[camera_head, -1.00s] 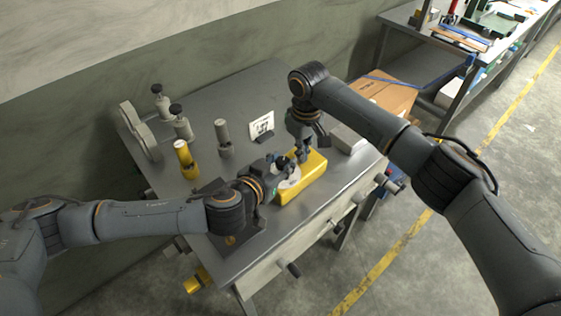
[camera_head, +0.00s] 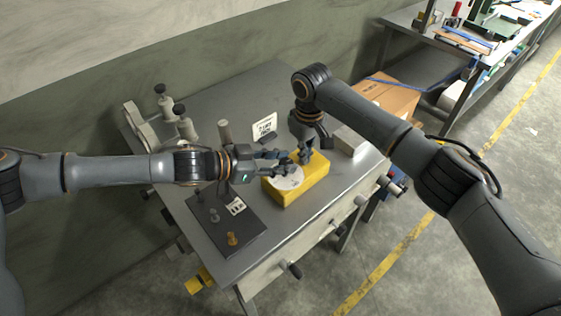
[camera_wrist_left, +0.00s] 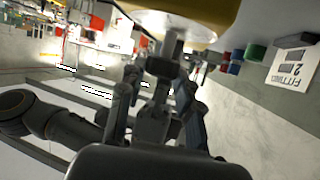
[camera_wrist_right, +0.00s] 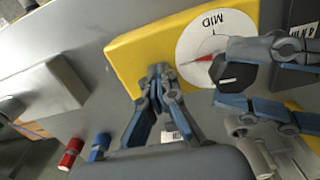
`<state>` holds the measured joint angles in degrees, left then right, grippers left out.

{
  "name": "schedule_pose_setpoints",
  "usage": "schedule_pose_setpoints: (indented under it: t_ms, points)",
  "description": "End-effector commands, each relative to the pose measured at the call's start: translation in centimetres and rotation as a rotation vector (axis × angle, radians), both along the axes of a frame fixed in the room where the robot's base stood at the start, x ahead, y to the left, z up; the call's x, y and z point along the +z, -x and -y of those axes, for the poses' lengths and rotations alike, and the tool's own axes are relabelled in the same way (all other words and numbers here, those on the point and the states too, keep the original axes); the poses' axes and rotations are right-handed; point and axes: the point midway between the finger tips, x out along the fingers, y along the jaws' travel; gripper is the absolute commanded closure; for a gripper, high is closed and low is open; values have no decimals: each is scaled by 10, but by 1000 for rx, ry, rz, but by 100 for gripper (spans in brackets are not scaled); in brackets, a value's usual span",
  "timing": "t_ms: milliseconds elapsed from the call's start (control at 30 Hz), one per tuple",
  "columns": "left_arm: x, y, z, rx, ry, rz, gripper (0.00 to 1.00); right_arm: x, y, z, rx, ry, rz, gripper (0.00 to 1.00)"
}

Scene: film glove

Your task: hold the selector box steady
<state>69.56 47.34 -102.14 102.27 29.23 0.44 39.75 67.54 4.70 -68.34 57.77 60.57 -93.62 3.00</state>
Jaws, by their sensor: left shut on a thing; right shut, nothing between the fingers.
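The yellow selector box (camera_head: 310,187) sits on the metal bench, with a white round dial (camera_head: 287,178) on its top. In the right wrist view the dial (camera_wrist_right: 190,40) shows "MID", a red pointer (camera_wrist_right: 201,62) and a dark knob (camera_wrist_right: 235,75). My left gripper (camera_head: 284,157) reaches in from the left, its fingers on either side of the knob and shut on it.
A dark mat (camera_head: 215,235) with small parts and a label lies at the front left. Grey posts and dark-topped fittings (camera_head: 187,130) stand behind. A white card (camera_head: 264,127) and a grey block (camera_head: 350,141) are near the box. A cardboard box (camera_head: 392,97) stands beyond the bench.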

Motion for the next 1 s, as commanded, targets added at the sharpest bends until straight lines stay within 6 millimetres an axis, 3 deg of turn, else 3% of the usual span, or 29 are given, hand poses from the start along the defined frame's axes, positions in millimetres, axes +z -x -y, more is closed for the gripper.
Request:
schedule_pose_setpoints:
  t_ms: [33, 1000]
  points:
    - [0, 1, 3, -41, 0, 4, 98, -7, 3, -2, 2, -2, -9, 100]
    - [-1, -9, 2, -830, -2, 2, 98, -6, 3, -3, 3, -4, -7, 100]
